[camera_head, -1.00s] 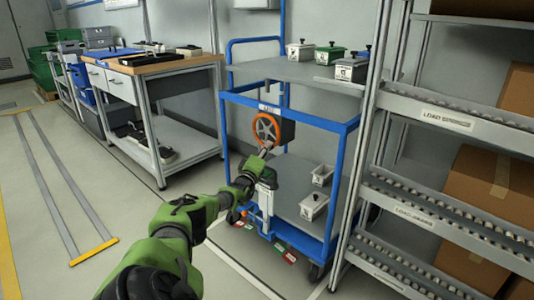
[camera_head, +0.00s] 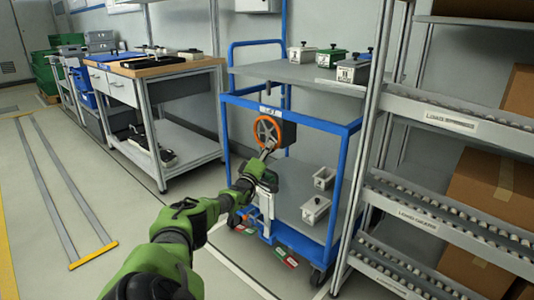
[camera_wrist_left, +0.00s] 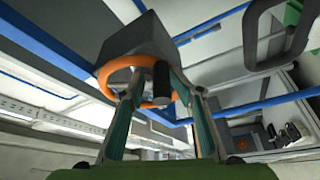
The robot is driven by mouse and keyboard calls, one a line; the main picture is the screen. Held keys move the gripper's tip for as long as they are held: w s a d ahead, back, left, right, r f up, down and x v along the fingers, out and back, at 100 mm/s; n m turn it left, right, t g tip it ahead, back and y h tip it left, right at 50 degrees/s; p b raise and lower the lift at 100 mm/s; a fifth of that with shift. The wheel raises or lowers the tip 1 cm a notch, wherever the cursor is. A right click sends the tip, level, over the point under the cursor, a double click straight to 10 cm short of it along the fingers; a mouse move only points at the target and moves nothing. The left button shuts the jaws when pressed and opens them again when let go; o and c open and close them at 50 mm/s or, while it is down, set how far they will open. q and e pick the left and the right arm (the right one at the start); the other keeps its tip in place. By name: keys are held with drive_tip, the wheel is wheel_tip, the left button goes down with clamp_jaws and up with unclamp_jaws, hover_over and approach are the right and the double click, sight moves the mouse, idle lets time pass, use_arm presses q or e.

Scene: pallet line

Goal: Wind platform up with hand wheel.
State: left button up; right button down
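The hand wheel has an orange rim (camera_head: 256,129) and sits on a dark box on the blue-framed trolley. Its rim (camera_wrist_left: 107,75) and dark crank knob (camera_wrist_left: 161,82) show in the left wrist view. My left gripper (camera_head: 267,149) is at the lower part of the wheel. In the left wrist view its fingers (camera_wrist_left: 159,92) stand apart on either side of the knob, with gaps showing; contact is not clear. The trolley's upper grey platform (camera_head: 275,71) carries several lidded boxes, one of them green (camera_head: 331,57). My right gripper is out of view.
The trolley's lower shelf (camera_head: 290,190) holds two small grey bins (camera_head: 315,209). A roller rack (camera_head: 430,115) with cardboard boxes stands close on the right. A wood-topped workbench (camera_head: 165,65) stands left. The floor at left is open, with metal rails (camera_head: 60,175).

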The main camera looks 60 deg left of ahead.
use_arm(q)
drive_tip(key=shift+w+a, duration=0.1)
drive_tip(key=shift+f, duration=0.1)
drive_tip(key=shift+s+d+f, duration=0.2)
drive_tip(key=shift+s+d, duration=0.05)
drive_tip(key=shift+s, duration=0.1)
drive_tip(key=v, duration=1.1)
drive_tip(key=shift+r, duration=0.15)
idle(0.6)
